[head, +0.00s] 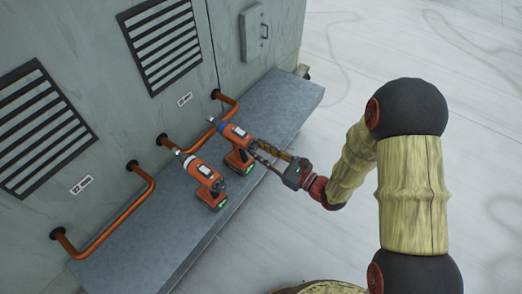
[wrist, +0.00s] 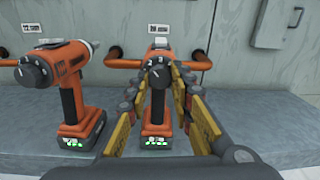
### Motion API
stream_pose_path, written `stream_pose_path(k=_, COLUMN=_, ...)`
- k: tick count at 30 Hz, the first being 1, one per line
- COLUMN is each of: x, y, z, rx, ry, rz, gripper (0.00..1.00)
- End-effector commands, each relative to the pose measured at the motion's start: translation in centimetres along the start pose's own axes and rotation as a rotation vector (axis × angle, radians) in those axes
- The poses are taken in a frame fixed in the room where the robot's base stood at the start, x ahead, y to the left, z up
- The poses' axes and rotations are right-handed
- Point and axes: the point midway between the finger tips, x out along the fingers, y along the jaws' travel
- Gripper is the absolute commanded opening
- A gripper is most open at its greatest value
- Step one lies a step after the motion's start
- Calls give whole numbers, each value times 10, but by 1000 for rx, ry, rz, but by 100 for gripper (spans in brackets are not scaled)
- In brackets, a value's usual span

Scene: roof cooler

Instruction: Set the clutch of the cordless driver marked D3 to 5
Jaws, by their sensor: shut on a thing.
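Two orange and black cordless drivers stand upright on the grey ledge. The left driver (head: 204,174) also shows in the wrist view (wrist: 62,72), with a dark numbered dial (wrist: 33,73) facing me. The right driver (head: 236,135) has a blue collar at its nose. In the wrist view, the right driver (wrist: 157,110) stands straight ahead with its dark numbered clutch dial (wrist: 157,73) between my fingers. My gripper (head: 262,150) reaches it from the right and is shut on that dial. The fingers partly hide the dial; its setting and any D3 mark are not readable.
The ledge (head: 270,100) runs along a grey wall with orange pipes (head: 124,215), dark louvred vents (head: 160,42) and small labels. The left driver stands close beside the right one. The ledge is clear to the right of the right driver.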

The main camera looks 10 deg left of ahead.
Motion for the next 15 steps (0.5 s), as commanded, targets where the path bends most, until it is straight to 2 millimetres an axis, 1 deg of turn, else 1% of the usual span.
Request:
stream_pose_path(k=8, x=0, y=0, z=2, rx=136, ry=0, rz=0, gripper=0)
stream_pose_path(k=15, x=0, y=0, z=3, rx=347, ry=0, rz=0, gripper=0)
